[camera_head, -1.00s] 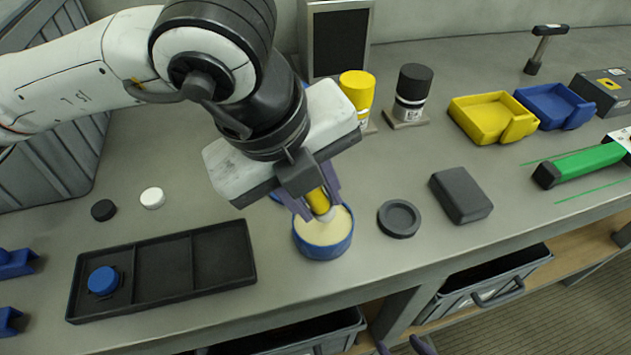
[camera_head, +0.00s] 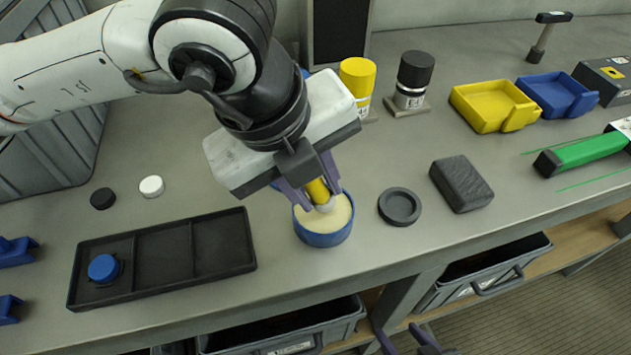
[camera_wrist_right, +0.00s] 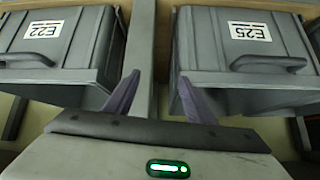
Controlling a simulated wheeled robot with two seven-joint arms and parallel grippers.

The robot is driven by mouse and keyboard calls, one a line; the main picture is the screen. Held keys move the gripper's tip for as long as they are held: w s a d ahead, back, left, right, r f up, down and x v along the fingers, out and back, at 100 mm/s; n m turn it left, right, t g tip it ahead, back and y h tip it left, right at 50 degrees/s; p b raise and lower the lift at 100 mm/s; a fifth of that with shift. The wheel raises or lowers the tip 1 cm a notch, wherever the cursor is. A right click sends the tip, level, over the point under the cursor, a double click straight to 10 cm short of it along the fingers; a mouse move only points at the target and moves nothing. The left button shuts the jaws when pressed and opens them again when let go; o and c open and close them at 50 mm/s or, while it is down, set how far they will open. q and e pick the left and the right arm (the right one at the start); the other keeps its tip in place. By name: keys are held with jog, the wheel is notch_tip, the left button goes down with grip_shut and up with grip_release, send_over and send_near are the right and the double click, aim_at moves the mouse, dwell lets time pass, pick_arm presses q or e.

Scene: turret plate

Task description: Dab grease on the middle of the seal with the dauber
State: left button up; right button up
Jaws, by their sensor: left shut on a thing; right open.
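My left gripper (camera_head: 318,186) is shut on the dauber (camera_head: 317,190), which has a yellow handle and a pale tip. The dauber points down over a round blue tub (camera_head: 322,239) of cream-coloured grease (camera_head: 336,218). Its tip is at the grease surface, but I cannot tell how deep. A dark round ring with a recessed middle, apparently the seal (camera_head: 399,207), lies flat on the bench just right of the tub. My right gripper (camera_wrist_right: 155,97) is open and empty below the bench front; its fingers also show at the bottom of the head view (camera_head: 412,343).
A black tray (camera_head: 215,243) with a blue-capped piece (camera_head: 104,269) lies left of the tub. A dark block (camera_head: 461,184) lies right of the seal. Yellow-capped (camera_head: 358,78) and black-capped (camera_head: 414,72) bottles stand behind. Grey bins (camera_wrist_right: 240,60) hang under the bench.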

pick_arm(q)
jog(key=shift+f+b, duration=0.6)
jog(key=shift+b, duration=0.15)
dwell(0.5)
jog(key=shift+s+f+b, duration=0.15)
jog(key=shift+f+b, duration=0.05)
jog(key=shift+b, duration=0.35)
dwell(2.1)
jog(key=shift+r+p, duration=1.3)
jog(key=shift+r, duration=2.4)
